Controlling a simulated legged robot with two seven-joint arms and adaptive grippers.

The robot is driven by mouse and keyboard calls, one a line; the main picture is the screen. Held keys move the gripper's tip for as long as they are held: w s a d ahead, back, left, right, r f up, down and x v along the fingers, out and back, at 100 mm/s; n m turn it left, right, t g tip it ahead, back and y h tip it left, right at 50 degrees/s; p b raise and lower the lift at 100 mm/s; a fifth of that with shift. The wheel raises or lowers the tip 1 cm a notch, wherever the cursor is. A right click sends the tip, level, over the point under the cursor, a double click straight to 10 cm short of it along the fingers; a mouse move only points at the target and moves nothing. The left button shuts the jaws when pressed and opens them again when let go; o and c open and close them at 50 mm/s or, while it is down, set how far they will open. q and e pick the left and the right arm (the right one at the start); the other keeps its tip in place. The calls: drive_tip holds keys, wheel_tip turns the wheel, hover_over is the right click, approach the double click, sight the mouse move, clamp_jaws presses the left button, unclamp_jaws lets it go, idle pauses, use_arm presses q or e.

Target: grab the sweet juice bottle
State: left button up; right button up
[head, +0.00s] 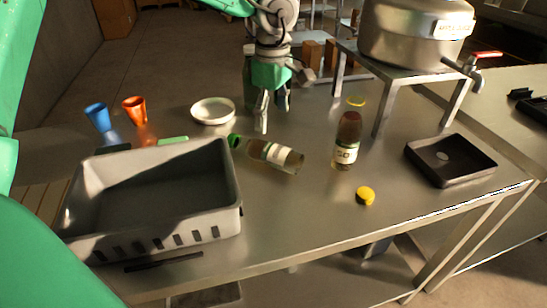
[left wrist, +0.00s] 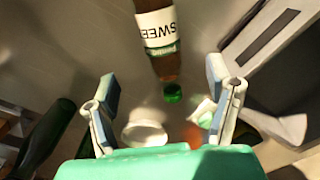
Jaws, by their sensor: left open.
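The sweet juice bottle (head: 277,156) lies on its side on the metal table, its green cap pointing left toward the grey crate. In the left wrist view the bottle (left wrist: 158,32) shows a white label reading "SWEE", with the green cap nearest the gripper. My left gripper (head: 273,118) is open and empty, just behind and above the bottle in the head view. Its two fingers (left wrist: 161,78) stand apart in the wrist view, with the cap end between their lines. No contact with the bottle shows. My right gripper is not in view.
The grey crate (head: 228,190) stands left of the bottle. An upright yellow-marked bottle (head: 347,140) stands to the right, with a small yellow object (head: 365,196) in front. A white dish (head: 213,110), a black tray (head: 450,158) and a steel pot (head: 410,35) on a stand are also around.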

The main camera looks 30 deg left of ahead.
sight(272, 145)
use_arm(q)
drive_tip(key=f, duration=0.6)
drive_tip(key=shift+s+d+b, duration=0.15)
drive_tip(key=shift+d+b, duration=0.05)
drive_tip(key=shift+b, duration=0.2)
drive_tip(key=shift+a+f, duration=0.2)
drive_tip(key=shift+f, duration=0.35)
wheel_tip(272, 145, down, 4)
drive_tip(key=shift+d+f+b, duration=0.1)
drive_tip(key=shift+f+b, duration=0.1)
drive_tip(key=shift+b, duration=0.25)
drive_tip(key=shift+d+f, duration=0.15)
drive_tip(key=shift+d, duration=0.05)
drive_tip(key=c, duration=0.3)
drive_tip(key=shift+a, duration=0.2)
clamp_jaws()
